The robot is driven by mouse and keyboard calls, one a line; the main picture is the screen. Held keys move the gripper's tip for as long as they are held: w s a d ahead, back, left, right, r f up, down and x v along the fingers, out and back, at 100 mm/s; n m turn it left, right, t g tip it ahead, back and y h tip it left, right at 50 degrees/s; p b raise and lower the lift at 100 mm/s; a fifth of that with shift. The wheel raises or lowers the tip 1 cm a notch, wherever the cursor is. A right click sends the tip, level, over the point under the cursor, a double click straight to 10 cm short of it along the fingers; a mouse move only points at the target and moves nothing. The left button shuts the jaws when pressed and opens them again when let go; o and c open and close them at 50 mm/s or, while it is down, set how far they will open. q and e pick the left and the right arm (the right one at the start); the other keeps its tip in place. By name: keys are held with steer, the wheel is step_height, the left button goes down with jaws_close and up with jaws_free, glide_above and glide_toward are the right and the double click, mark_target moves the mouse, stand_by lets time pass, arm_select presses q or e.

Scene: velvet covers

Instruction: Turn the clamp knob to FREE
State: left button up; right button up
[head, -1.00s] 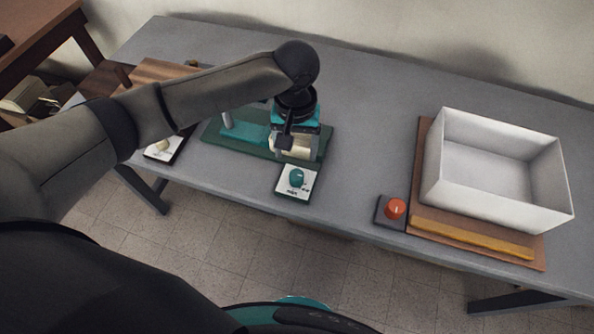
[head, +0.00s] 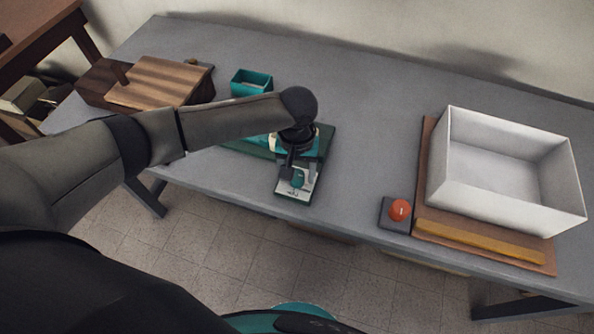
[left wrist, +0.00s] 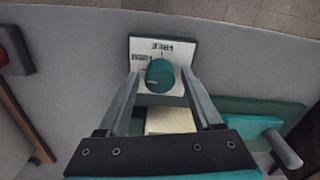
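The clamp knob (head: 298,180) is a teal round knob on a white labelled plate (head: 287,189) at the front edge of the table. In the left wrist view the knob (left wrist: 160,75) sits between the fingertips, with a pale mark on its lower left side. My left gripper (head: 296,176) hangs over the plate, fingers pointing down. In the left wrist view the gripper (left wrist: 160,82) is open, one finger on each side of the knob, with no clear contact. My right gripper is not in view.
A red button on a dark base (head: 398,210) and a white open box (head: 503,210) stand to the right. A wooden block (head: 160,82) and a teal open container (head: 251,82) stand behind my left arm. The green clamp base (head: 325,145) lies under the gripper.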

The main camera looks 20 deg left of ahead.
arm_select(q)
jaws_close()
stand_by(0.3)
